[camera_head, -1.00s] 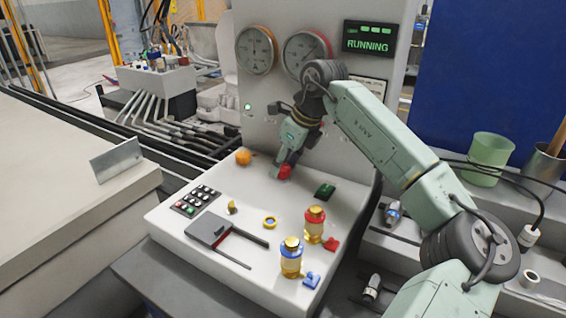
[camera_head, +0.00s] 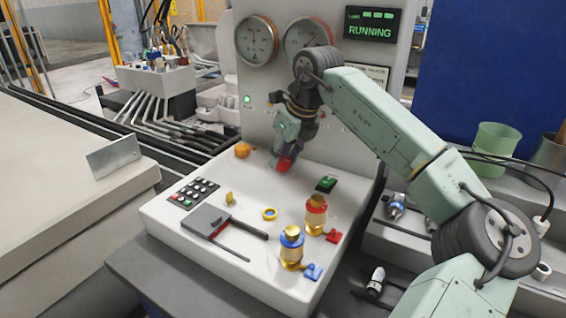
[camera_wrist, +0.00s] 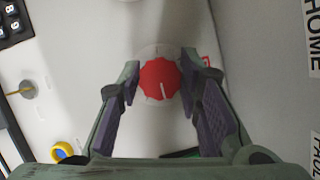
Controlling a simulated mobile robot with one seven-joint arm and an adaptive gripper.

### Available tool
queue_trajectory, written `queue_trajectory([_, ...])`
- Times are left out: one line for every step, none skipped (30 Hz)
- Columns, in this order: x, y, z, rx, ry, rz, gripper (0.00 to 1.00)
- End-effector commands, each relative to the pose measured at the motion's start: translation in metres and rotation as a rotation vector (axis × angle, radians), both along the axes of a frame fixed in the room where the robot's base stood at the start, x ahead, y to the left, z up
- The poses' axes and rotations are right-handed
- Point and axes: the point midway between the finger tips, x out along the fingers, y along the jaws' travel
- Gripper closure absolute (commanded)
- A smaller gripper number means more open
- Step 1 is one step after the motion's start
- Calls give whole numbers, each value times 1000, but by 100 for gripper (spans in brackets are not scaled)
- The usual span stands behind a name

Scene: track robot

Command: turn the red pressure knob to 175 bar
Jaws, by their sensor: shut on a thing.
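The red knob (camera_wrist: 160,79) with a white pointer line sits on a pale round base, centred in the wrist view. In the head view the red knob (camera_head: 284,163) is partly covered by my gripper (camera_head: 281,150). In the wrist view my gripper (camera_wrist: 162,76) has one finger on each side of the knob and is shut on it. The red-rimmed gauge (camera_head: 303,36) is on the upright panel, partly hidden by my arm. Its reading is too small to tell.
A second gauge (camera_head: 257,40) and a green "RUNNING" display (camera_head: 372,26) are on the panel.

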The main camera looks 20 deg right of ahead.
Motion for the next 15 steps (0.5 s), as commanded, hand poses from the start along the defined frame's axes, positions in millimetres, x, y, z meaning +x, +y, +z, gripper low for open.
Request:
queue_trajectory([0, 0, -1, 0, 1, -10, 96])
queue_trajectory([0, 0, -1, 1, 1, -14, 96])
queue_trajectory([0, 0, 0, 1, 2, -14, 96])
queue_trajectory([0, 0, 0, 2, 2, -14, 96])
queue_trajectory([0, 0, 0, 2, 2, -14, 96])
queue_trajectory([0, 0, 0, 2, 2, -14, 96])
queue_trajectory([0, 0, 0, 2, 2, -14, 96])
queue_trajectory([0, 0, 0, 3, 3, -14, 96])
queue_trajectory([0, 0, 0, 2, 2, -13, 96])
queue_trajectory([0, 0, 0, 2, 2, -13, 66])
queue_trajectory([0, 0, 0, 2, 2, -13, 64])
queue_trajectory([0, 0, 0, 2, 2, -13, 61])
queue_trajectory([0, 0, 0, 2, 2, -13, 59])
queue_trajectory([0, 0, 0, 1, 2, -13, 57])
queue_trajectory([0, 0, 0, 1, 2, -13, 54])
